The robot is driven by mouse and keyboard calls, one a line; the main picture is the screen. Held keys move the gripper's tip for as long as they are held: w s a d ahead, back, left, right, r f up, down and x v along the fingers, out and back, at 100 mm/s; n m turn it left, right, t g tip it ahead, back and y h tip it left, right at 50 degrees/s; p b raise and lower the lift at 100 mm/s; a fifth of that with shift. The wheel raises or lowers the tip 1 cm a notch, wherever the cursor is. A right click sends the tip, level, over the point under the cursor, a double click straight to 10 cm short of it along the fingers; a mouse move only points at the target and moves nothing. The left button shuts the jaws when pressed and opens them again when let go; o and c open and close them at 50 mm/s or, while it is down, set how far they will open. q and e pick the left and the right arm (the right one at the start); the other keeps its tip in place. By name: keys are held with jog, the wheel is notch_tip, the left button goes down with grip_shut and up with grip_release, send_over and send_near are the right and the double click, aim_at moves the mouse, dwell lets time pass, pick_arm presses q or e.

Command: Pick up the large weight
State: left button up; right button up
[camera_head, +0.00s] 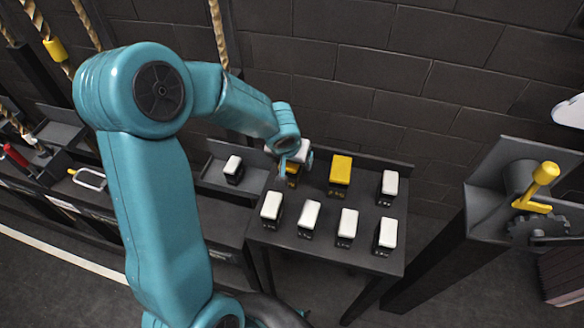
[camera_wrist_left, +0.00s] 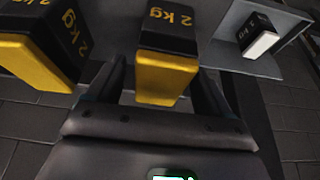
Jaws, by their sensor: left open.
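Two large black weights with yellow ends stand on the dark table (camera_head: 262,228). One yellow weight (camera_head: 340,168) is uncovered at the back middle. The other yellow weight (camera_head: 292,179) is at the back left, partly hidden by my left gripper (camera_head: 293,162). In the left wrist view, a yellow weight marked "2 kg" (camera_wrist_left: 167,75) lies between the spread fingers of my left gripper (camera_wrist_left: 160,70). The jaws are open, and I cannot tell whether a finger touches it. A second 2 kg weight (camera_wrist_left: 42,62) is at the left of that view. My right gripper is not in view.
Several smaller white-topped weights (camera_head: 310,213) stand along the table's front, and one (camera_head: 389,184) at the back right. Another white-topped weight (camera_head: 233,168) sits on a tray at left. A brick wall is behind. A pedestal with a yellow crank (camera_head: 541,180) stands right.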

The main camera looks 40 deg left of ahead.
pick_arm(q)
jog(key=shift+f, duration=0.1)
jog(key=c, duration=0.4)
grip_shut()
jog(key=shift+w+a, duration=0.1)
jog(key=shift+w, duration=0.1)
